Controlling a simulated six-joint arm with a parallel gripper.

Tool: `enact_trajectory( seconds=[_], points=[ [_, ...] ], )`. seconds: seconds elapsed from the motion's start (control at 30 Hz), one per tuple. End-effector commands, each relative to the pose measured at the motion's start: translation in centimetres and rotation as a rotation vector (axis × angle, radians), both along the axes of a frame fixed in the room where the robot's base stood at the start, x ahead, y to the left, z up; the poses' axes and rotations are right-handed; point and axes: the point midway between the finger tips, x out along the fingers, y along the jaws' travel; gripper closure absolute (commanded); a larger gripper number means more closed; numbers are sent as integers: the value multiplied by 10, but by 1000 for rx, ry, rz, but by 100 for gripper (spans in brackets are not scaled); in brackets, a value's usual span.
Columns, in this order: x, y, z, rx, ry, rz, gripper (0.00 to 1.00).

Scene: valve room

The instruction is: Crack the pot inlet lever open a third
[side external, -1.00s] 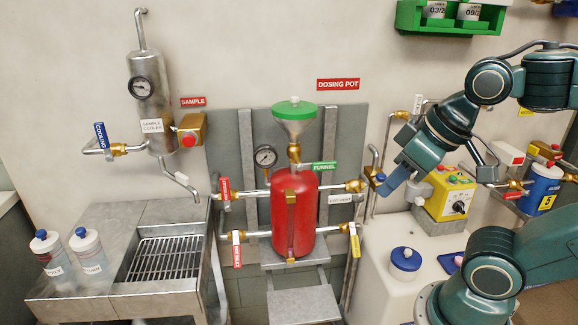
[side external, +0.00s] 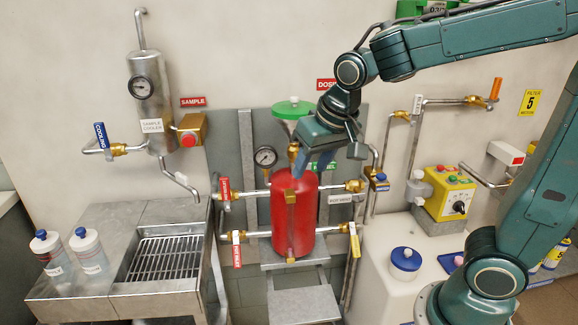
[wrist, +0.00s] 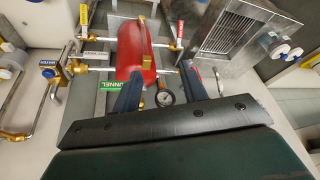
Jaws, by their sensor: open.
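The red dosing pot (side external: 293,222) stands against the wall panel, with pipes on both sides. A red lever (side external: 224,187) hangs at the left end of its upper pipe. A red-and-white lever or tag (side external: 237,250) is at the left of the lower pipe, and a yellow lever (side external: 355,243) at its right. I cannot read which one is the inlet. My gripper (side external: 328,162) is open and empty near the pot's top, partly hiding the funnel. In the wrist view the gripper (wrist: 165,85) has its fingers apart, with the pot (wrist: 137,50) beyond; a red lever (wrist: 180,30) shows above.
The pressure gauge (side external: 265,156) and green funnel (side external: 294,108) are close to my gripper. A blue-handled valve (side external: 380,179) is right of the pot. A steel sink with a grate (side external: 160,258) is at left, with two bottles. A control box (side external: 450,193) is at right.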

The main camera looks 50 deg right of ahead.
Motion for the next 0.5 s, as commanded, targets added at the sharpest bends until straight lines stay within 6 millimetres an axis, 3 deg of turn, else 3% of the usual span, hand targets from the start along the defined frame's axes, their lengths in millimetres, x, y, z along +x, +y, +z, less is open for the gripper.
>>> enact_trajectory(
  seconds=[0.5],
  points=[
    [99,22,-70,-3,41,-203,57]
  ],
)
